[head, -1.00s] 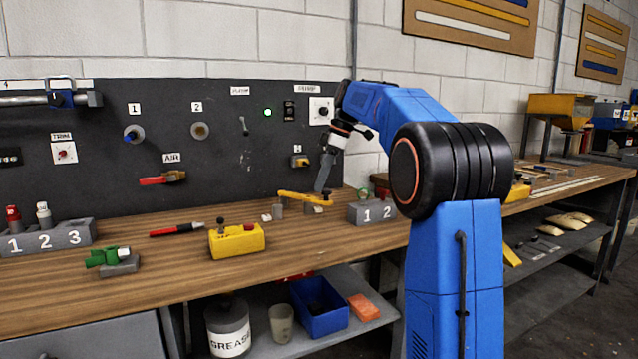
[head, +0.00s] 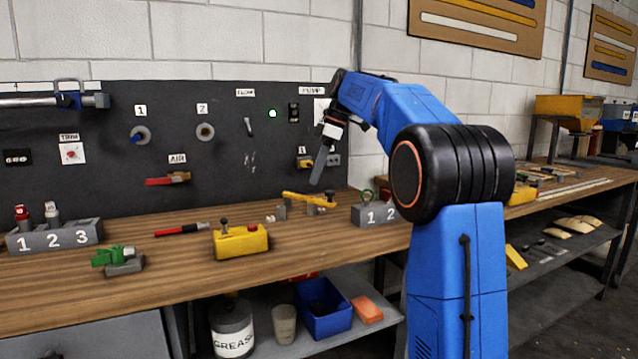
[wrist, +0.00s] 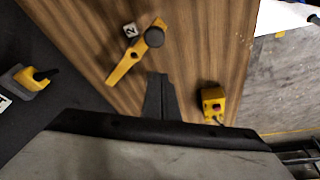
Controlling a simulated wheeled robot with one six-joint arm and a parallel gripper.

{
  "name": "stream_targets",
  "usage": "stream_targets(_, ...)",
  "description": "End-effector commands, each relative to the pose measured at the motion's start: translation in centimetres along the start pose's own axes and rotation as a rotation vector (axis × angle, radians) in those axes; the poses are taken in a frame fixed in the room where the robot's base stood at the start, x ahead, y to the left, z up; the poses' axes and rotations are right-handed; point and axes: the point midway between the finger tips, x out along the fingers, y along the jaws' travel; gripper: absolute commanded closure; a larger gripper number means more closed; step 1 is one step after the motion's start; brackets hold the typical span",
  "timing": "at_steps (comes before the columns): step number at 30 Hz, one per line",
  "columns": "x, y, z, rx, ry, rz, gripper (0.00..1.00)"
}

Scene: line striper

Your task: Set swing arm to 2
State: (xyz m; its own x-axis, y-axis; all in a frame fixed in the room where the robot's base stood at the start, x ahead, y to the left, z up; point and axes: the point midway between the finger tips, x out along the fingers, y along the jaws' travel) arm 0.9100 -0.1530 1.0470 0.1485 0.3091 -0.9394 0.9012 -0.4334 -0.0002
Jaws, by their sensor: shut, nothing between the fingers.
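The yellow swing arm (head: 300,196) sits on the bench near the panel's right end, on low grey supports. In the wrist view the swing arm (wrist: 122,67) lies at a slant, with a round black knob (wrist: 154,37) near its upper end. A small marker reading 2 (wrist: 130,30) lies beside that end, to its left. My gripper (head: 315,183) is shut and empty, pointing down just above the swing arm with a small gap. In the wrist view its closed fingers (wrist: 160,84) are below and right of the swing arm. I cannot see a 1 marker clearly.
A grey block marked 1 2 (head: 373,215) stands right of the swing arm. A yellow box with a red button (head: 240,240) and a red pen-like tool (head: 182,230) lie to the left. The dark panel (head: 100,115) rises behind. Bare bench lies in front.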

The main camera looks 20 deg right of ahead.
Motion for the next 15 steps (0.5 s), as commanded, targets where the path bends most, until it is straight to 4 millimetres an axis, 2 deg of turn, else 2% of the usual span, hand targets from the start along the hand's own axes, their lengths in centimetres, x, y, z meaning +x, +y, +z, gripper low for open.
stream_targets(9, -5.1, 0.9, -0.2, 0.0, 0.001, 0.002, 1.0)
stream_targets(15, -6.8, 1.1, -0.3, -0.001, 0.001, -0.001, 1.0)
